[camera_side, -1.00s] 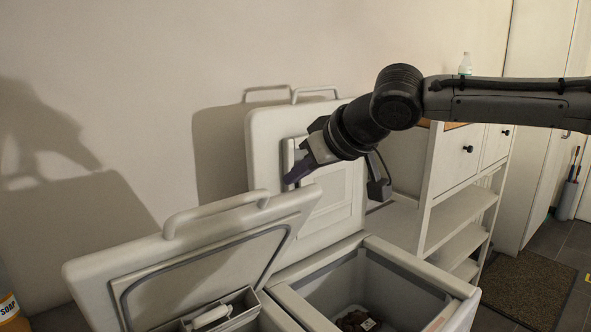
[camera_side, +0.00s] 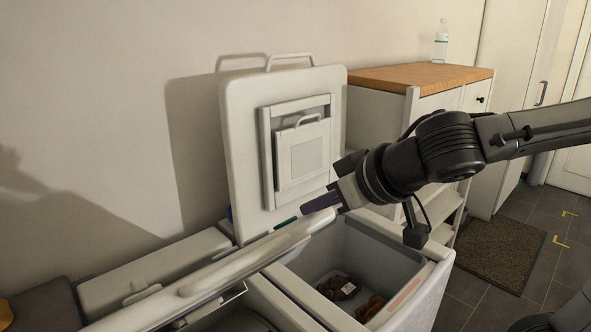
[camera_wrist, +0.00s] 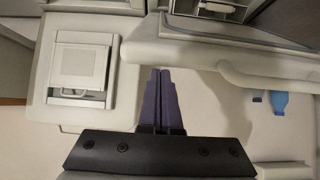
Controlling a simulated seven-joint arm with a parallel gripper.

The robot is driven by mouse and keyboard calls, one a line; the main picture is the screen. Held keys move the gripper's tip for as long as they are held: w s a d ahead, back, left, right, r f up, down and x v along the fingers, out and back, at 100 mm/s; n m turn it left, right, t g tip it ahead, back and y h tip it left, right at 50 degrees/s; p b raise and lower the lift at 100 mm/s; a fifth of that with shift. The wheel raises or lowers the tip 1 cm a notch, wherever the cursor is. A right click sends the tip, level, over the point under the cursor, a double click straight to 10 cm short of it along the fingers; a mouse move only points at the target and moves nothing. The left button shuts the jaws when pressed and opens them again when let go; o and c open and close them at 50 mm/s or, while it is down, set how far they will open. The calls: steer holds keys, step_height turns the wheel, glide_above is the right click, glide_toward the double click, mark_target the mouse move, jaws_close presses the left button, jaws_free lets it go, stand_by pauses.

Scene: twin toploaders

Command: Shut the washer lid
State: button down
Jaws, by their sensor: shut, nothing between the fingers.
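The washer lid (camera_side: 215,274) is the left one of two lids. It is partly lowered and appears nearly edge-on in the side view, with a bar handle (camera_side: 240,260) on its outer face. In the wrist view the handle (camera_wrist: 262,86) runs to the right of my fingers. Part of the washer's opening shows under the lid.
The right-hand chest's lid (camera_side: 240,130) stands upright behind my gripper and shows at left in the wrist view (camera_wrist: 122,90). Its open bin (camera_side: 375,250) holds food packs (camera_side: 338,287). A wood-topped cabinet (camera_side: 420,75) with a bottle (camera_side: 440,42) stands behind. A blue object (camera_wrist: 280,104) lies behind the lids.

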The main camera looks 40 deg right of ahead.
steer(key=s+f, duration=0.9)
steer(key=f, duration=0.5)
steer(key=shift+s+f, duration=0.2)
steer(key=shift+s, duration=0.2)
steer(key=w+r, duration=0.3)
steer(key=r, duration=0.1)
steer(key=w+r, duration=0.2)
steer(key=r, duration=0.2)
steer(key=w+r, duration=0.3)
steer(key=r, duration=0.2)
steer(key=shift+w+r, duration=0.1)
steer(key=shift+w, duration=0.25)
steer(key=w+r, duration=0.9)
steer(key=w, duration=0.3)
